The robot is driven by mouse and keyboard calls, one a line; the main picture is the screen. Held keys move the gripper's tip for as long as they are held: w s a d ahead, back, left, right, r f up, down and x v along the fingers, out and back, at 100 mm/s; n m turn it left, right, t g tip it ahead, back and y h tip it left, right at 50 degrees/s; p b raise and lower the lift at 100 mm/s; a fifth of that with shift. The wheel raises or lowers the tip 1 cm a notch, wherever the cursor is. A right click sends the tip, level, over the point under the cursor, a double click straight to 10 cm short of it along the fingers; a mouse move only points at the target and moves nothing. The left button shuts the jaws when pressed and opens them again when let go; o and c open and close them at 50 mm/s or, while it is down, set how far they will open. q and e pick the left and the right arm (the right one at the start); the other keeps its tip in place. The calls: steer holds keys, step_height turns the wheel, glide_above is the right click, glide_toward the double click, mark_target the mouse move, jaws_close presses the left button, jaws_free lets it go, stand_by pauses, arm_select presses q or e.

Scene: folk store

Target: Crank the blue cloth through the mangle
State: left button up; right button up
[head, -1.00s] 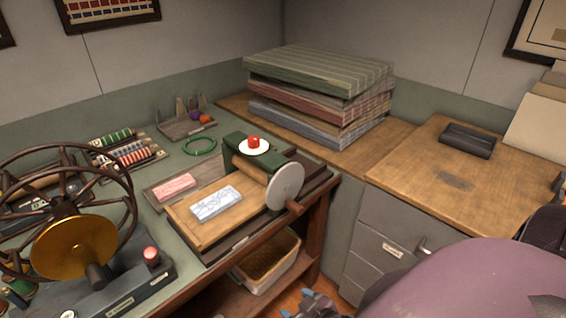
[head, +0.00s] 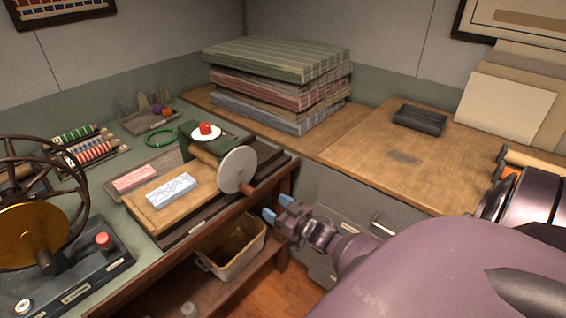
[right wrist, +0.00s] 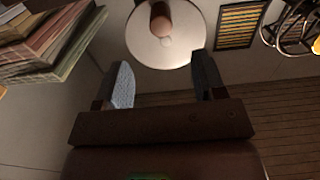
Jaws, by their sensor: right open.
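The mangle (head: 195,143) is a green frame with a wooden roller at the back of the left bench. Its white crank disc (head: 238,168) faces right, with a brown wooden handle (head: 262,188) sticking out. The blue cloth (head: 171,189) lies flat on the wooden board (head: 150,208) in front of the roller. My right gripper (head: 276,207) is open and empty, just to the right of and below the handle in the head view. In the right wrist view the disc (right wrist: 172,50) and the round handle end (right wrist: 160,24) show beyond the open fingers, apart from them. My left gripper is out of view.
A pink cloth (head: 134,177) lies behind the blue one. A large spoked wheel (head: 30,200) with a gold disc stands at the left. A bin (head: 232,245) sits under the bench. A stack of striped fabric (head: 275,85) is behind. The right wooden counter (head: 400,165) is mostly clear.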

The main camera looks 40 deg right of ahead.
mark_target(254, 194)
steer(key=w, duration=0.1)
steer(key=w+b, duration=0.2)
steer(key=w, duration=0.1)
steer(key=shift+a+f, duration=0.2)
steer(key=shift+a, duration=0.05)
steer(key=shift+w+a+b, duration=0.1)
steer(key=shift+w+b, duration=0.65)
steer(key=shift+w, duration=0.75)
steer(key=w+b, duration=0.2)
steer(key=w, duration=0.2)
steer(key=shift+a, duration=0.15)
steer(key=shift+r, duration=0.2)
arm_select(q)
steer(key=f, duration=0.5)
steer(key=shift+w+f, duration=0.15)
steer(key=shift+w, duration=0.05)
arm_select(e)
steer(key=c, duration=0.7)
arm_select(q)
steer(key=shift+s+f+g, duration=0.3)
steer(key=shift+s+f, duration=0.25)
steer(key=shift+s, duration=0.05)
arm_select(e)
steer(key=shift+c, duration=0.5)
